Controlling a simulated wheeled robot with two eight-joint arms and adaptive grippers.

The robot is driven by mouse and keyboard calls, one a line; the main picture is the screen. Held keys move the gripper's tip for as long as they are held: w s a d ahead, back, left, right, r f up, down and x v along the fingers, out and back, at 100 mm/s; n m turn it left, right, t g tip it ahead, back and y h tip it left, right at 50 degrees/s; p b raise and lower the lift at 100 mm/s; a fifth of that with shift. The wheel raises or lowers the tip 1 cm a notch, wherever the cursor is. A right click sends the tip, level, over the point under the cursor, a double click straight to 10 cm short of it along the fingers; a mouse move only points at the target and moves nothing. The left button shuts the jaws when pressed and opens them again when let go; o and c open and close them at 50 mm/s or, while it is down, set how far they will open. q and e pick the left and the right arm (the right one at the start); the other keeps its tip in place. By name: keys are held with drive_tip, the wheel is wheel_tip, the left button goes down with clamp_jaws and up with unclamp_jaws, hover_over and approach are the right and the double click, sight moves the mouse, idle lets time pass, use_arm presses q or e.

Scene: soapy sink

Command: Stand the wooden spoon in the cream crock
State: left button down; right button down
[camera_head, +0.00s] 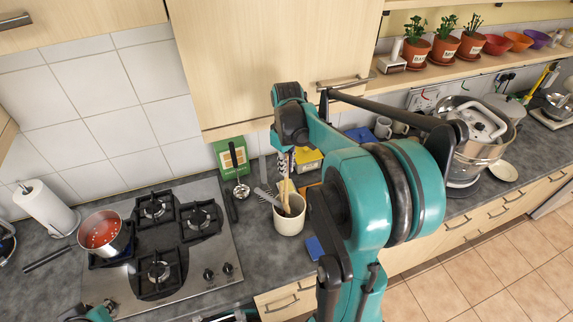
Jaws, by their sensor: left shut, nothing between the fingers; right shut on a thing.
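The cream crock (289,226) stands on the dark counter right of the hob. The wooden spoon (286,187) is upright with a slight tilt, its lower end inside the crock's mouth and hidden by the wall. My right gripper (284,168) is above the crock, shut on the upper part of the spoon; my own arm hides part of this area. Whether the spoon touches the crock's bottom cannot be seen. My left gripper (74,312) is at the bottom left edge by the hob, mostly cut off, shut and empty.
A grey utensil (266,196) slants beside the crock, near a ladle (241,191) and a green box (230,155). A yellow box (308,160) stands behind the crock. A red-filled saucepan (103,234) sits on the gas hob (205,262).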

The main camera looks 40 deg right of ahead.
wheel_tip(320, 180, down, 7)
drive_tip(key=b, duration=0.5)
drive_tip(key=shift+f, duration=0.2)
drive_tip(key=shift+f+b, duration=0.15)
drive_tip(key=shift+b, duration=0.15)
drive_tip(key=shift+f+b, duration=1.3)
drive_tip(key=shift+f, duration=0.5)
drive_tip(key=shift+c, duration=1.5)
unclamp_jaws()
drive_tip(key=shift+r, duration=0.2)
